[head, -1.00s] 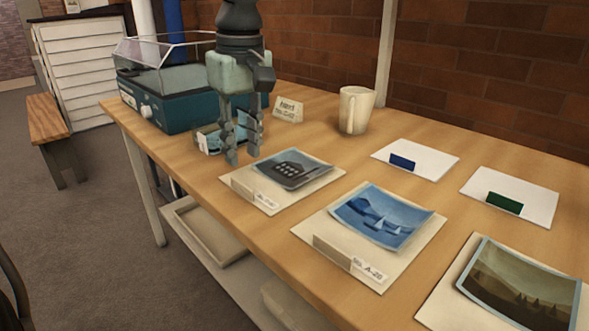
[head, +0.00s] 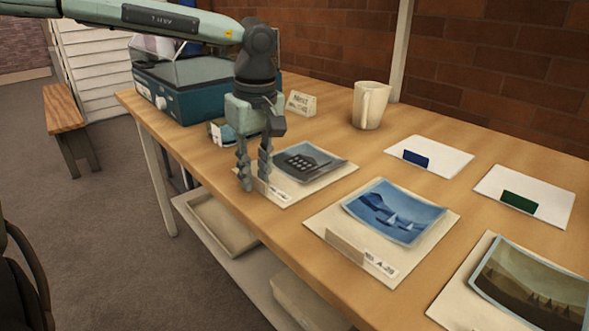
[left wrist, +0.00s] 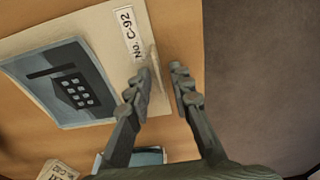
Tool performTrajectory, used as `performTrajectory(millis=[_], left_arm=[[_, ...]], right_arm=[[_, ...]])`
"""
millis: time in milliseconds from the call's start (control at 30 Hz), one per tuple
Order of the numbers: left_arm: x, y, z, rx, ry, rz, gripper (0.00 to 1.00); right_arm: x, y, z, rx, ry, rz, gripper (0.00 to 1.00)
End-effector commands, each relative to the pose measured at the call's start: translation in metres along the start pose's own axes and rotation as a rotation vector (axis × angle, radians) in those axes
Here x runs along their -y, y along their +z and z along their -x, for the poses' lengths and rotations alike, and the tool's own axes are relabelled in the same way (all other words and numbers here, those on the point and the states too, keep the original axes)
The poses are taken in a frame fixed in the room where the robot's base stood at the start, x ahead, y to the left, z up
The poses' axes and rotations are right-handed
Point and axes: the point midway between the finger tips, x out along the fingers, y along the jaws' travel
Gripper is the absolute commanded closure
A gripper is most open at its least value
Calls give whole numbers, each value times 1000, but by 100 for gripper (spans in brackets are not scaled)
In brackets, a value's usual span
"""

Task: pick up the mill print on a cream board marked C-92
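The mill print (head: 303,161), a dark building with pale windows, lies on a cream board (head: 328,178) at the near edge of the table. The left wrist view shows the print (left wrist: 68,85) and the board's label "No. C-92" (left wrist: 130,34). My left gripper (head: 254,180) points down at the board's near-left edge and hides part of its raised cream strip. In the left wrist view its fingers (left wrist: 162,72) are apart with nothing held, at the board's edge beside the strip. I cannot tell whether they touch it. My right gripper is out of view.
A sailboat print (head: 394,211) on a board marked A-20 lies to the right, then a hill print (head: 535,290). A teal case (head: 195,92) is at left.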

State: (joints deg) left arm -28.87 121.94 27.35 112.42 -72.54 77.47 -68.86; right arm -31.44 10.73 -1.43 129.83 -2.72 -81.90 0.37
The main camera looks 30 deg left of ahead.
Motion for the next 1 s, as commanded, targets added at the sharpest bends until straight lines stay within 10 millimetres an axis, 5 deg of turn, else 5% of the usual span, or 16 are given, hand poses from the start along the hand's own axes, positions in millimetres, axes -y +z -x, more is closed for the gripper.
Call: performTrajectory(millis=[133, 667, 1000], left_arm=[[0, 0, 0, 0, 0, 0, 100], [0, -1, 3, -2, 2, 1, 100], [5, -7, 47, 0, 6, 3, 100]], right_arm=[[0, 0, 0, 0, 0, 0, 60], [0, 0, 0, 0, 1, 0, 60], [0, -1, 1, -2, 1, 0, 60]])
